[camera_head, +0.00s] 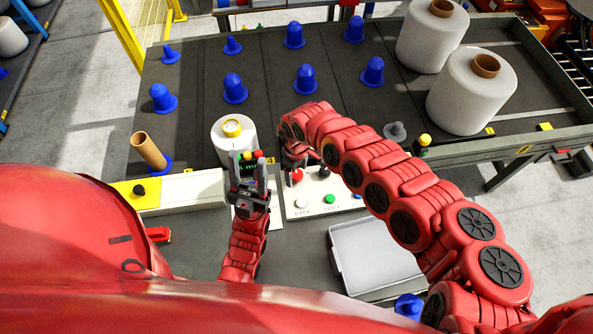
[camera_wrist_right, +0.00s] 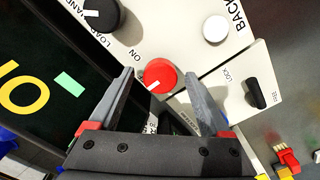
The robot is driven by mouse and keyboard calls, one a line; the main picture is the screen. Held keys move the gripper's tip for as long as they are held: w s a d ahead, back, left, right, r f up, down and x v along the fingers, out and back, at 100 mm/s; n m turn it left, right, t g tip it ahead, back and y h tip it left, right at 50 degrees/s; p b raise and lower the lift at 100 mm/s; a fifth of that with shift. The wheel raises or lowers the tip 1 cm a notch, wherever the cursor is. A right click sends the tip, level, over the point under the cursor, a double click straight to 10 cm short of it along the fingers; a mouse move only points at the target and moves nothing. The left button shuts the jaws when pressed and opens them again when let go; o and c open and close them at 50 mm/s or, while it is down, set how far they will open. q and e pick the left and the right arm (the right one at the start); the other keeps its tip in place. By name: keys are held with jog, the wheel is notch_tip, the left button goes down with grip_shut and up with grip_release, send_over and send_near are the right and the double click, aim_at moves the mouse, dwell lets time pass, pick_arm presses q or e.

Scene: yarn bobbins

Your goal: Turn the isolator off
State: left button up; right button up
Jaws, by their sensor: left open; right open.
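The isolator is a red round knob (camera_wrist_right: 160,76) with a white mark, on a cream panel beside an "ON" label. It also shows in the head view (camera_head: 296,175). My right gripper (camera_wrist_right: 159,80) is open, with one finger on each side of the red knob in the wrist view. I cannot tell whether the fingers touch it. In the head view my right gripper (camera_head: 294,160) is just behind the knob, partly hidden by its own arm. My left gripper (camera_head: 248,170) is open and upright, left of the panel, with nothing seen between its fingers.
A white bobbin (camera_head: 232,146) stands behind my left gripper. An empty grey tray (camera_head: 375,258) lies in front.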

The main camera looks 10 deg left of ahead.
notch_tip(320, 180, up, 9)
jog(key=shift+w+d+f+b, duration=0.1)
jog(key=shift+w+b, duration=0.05)
jog(key=shift+b, duration=0.65)
notch_tip(320, 180, up, 7)
jog(key=p, duration=0.6)
send_over(297, 173)
jog(key=shift+r+p, duration=0.4)
jog(key=shift+r, duration=0.4)
